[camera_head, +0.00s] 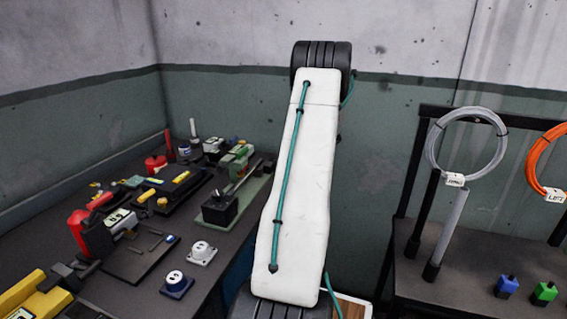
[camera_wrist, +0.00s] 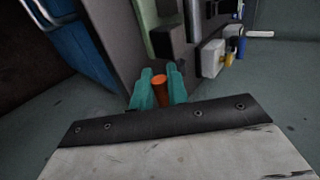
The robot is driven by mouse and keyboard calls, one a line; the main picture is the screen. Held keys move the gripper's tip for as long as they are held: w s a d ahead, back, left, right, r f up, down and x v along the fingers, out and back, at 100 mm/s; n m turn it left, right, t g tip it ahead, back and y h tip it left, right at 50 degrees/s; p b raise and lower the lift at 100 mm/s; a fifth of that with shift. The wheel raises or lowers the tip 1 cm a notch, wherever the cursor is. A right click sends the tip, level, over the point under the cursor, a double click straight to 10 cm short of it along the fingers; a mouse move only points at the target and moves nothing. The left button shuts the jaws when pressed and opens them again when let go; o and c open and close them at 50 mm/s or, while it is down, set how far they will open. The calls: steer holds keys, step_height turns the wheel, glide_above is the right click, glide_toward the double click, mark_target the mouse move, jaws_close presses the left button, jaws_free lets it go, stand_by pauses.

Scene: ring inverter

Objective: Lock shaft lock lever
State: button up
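In the wrist view, my gripper (camera_wrist: 160,76) has two teal fingers, one on each side of a short orange cylinder (camera_wrist: 160,90). The fingers look shut on it, with no clear gap on either side. I cannot tell whether this orange piece is part of the shaft lock lever. In the head view, my white arm stands in the middle and hides my gripper. Whether this is the shaft lock is unclear.
A dark workbench (camera_head: 150,285) at the left carries several devices, including a red and black one (camera_head: 90,232) and two round sockets (camera_head: 201,251). At the right, a dark table (camera_head: 450,275) has a rack with a grey cable coil (camera_head: 436,150) and an orange coil (camera_head: 535,165).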

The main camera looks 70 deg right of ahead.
steer(key=o, duration=0.4)
steer(key=shift+s+f, duration=0.15)
steer(key=v, duration=0.7)
steer(key=shift+s+r, duration=0.2)
steer(key=shift+r, duration=0.1)
